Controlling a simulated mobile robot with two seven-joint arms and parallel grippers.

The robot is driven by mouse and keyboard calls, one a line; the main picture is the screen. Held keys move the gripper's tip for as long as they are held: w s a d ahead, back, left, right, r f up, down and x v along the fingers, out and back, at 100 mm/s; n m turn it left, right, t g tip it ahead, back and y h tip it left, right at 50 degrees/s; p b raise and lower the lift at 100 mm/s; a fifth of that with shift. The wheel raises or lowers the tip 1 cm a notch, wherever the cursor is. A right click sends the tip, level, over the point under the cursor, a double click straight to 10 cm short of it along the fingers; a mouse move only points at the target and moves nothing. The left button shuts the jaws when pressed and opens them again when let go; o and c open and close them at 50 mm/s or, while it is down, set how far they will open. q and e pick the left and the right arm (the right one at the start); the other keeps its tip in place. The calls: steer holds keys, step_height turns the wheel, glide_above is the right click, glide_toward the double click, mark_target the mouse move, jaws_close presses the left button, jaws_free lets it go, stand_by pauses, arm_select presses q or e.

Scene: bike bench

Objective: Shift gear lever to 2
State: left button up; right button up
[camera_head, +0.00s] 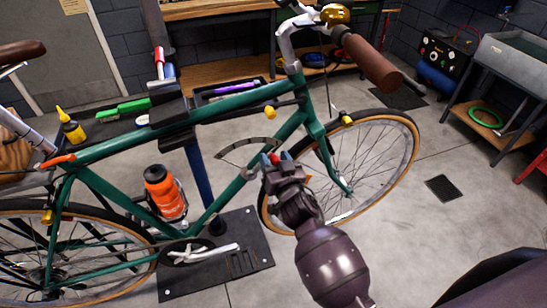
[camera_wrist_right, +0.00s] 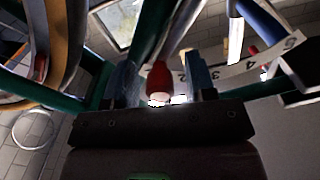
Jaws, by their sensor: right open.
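The gear lever's red knob (camera_wrist_right: 158,78) shows between the two fingers of my right gripper (camera_wrist_right: 160,88) in the wrist view. The fingers stand apart on either side of it; I cannot tell whether either touches it. A pale curved number scale (camera_wrist_right: 238,68) runs behind to the right; a digit that looks like 2 is just right of the knob, and others are partly hidden. In the head view my right gripper (camera_head: 278,163) is at the scale (camera_head: 240,150), by the green bicycle frame (camera_head: 222,204). My left gripper is out of view.
The bicycle is held at a stand post (camera_head: 199,185) on a dark base plate (camera_head: 253,249). An orange bottle (camera_head: 166,196) sits on the frame, left of my gripper. The front wheel (camera_head: 411,140) is close on the right. Open floor lies further right.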

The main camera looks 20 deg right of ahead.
steer(key=shift+w, duration=0.45)
